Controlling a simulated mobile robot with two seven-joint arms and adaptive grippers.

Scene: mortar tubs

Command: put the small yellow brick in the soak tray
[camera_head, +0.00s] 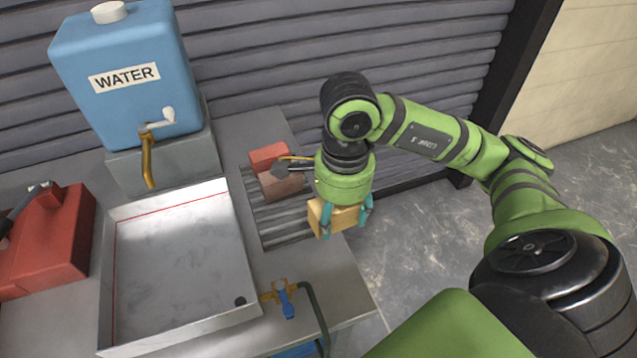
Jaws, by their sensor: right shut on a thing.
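The small yellow brick (335,218) is between the fingers of my right gripper (340,220), at the right edge of the bench. The gripper is shut on the brick and points down over the right end of the ribbed rack. I cannot tell whether the brick is clear of the rack. The soak tray (172,272) is a wide, shallow metal tray to the left, with a red line inside its walls. It looks empty apart from a dark round spot in its near right corner. My left gripper is not in view.
A blue water tank (120,75) with a brass spout (149,160) stands behind the tray. Red and brown bricks (280,185) lie on the rack (268,215). A red object (50,240) is at the left. A blue-handled valve (286,300) with a hose is at the tray's near right corner.

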